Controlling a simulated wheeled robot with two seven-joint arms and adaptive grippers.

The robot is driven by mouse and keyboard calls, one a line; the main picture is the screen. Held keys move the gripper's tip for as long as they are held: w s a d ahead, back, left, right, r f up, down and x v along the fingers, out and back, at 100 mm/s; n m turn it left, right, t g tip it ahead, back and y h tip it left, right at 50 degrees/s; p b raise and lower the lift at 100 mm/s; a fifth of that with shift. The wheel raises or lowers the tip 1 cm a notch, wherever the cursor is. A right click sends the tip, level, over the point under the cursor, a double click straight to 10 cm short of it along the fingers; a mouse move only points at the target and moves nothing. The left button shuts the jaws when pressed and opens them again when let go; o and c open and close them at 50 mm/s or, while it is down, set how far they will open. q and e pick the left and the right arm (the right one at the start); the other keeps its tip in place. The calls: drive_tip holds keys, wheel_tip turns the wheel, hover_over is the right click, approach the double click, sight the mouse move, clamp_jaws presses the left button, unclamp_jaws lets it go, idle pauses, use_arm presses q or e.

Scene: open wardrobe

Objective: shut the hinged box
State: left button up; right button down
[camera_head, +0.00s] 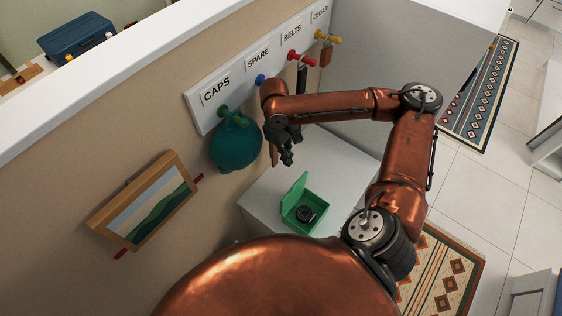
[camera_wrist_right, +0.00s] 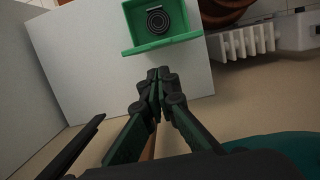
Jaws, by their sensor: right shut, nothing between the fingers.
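The green hinged box (camera_head: 302,220) sits on a white cabinet top in the head view, with its lid (camera_head: 296,192) standing up and open on the side toward the wall. A dark coiled item lies inside the box. The box also shows at the top of the right wrist view (camera_wrist_right: 137,20), with the lid edge (camera_wrist_right: 162,46) nearest the fingers. My right gripper (camera_head: 287,158) is above the cabinet, between the wall and the lid, apart from the box. Its fingertips (camera_wrist_right: 158,75) are together with nothing between them. My left gripper is not in view.
The white cabinet top (camera_head: 338,160) is clear around the box. A wall rack (camera_head: 258,62) with coloured pegs holds a teal cap (camera_head: 236,143) close to my right gripper. A framed picture (camera_head: 146,202) hangs at left. A tall grey panel (camera_head: 385,70) stands behind.

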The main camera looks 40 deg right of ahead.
approach(294, 192)
wheel_tip(294, 192, down, 3)
drive_tip(key=w+d, duration=0.1)
drive_tip(key=shift+w+d, duration=0.15)
drive_tip(key=shift+w, duration=0.05)
idle(0.6)
